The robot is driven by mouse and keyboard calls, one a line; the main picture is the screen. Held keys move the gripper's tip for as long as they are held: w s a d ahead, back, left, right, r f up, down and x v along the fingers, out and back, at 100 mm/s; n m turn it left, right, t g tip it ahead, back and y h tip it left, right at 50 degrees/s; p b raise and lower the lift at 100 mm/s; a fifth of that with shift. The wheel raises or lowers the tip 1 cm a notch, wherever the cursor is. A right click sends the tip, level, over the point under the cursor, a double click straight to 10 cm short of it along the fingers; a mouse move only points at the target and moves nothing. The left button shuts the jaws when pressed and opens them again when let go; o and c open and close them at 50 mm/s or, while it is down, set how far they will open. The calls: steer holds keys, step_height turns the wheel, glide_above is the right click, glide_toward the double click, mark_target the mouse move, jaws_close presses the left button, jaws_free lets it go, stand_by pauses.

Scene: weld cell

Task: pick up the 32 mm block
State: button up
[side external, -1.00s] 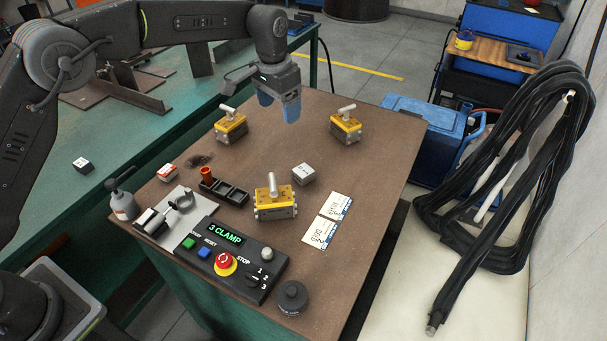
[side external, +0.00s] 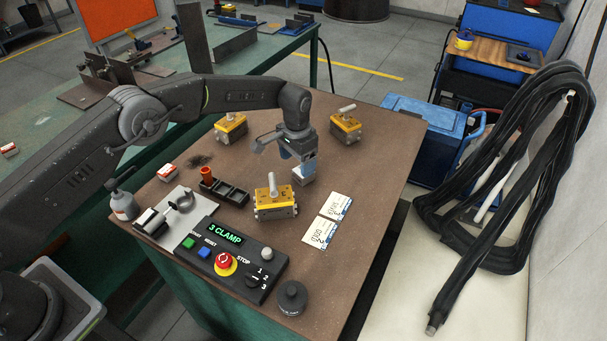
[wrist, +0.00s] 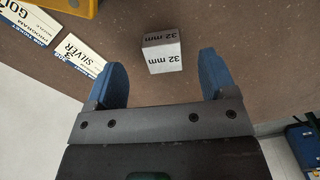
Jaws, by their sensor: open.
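The 32 mm block (side external: 305,175) is a small pale grey cube on the brown table top, behind the front yellow magnet block. In the wrist view the block (wrist: 163,53) shows "32 mm" on two faces. My gripper (side external: 301,164) is low over the block, and its blue fingers hide part of it in the side view. In the wrist view my gripper (wrist: 162,61) is open, with one blue finger on each side of the block. A gap shows between each finger and the block; contact cannot be seen.
The front yellow magnet block (side external: 273,204) stands close by; two more (side external: 230,128) (side external: 345,127) stand farther back. Two printed cards (side external: 329,220) lie to the right. A black tray (side external: 226,190), a red-labelled block (side external: 168,172) and a control box (side external: 231,257) are on the left and front.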

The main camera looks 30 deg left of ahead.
mark_target(299, 173)
steer(key=f, duration=0.5)
steer(key=shift+w+f, duration=0.1)
steer(key=shift+w, duration=0.1)
steer(key=c, duration=1)
steer(key=shift+c, duration=0.4)
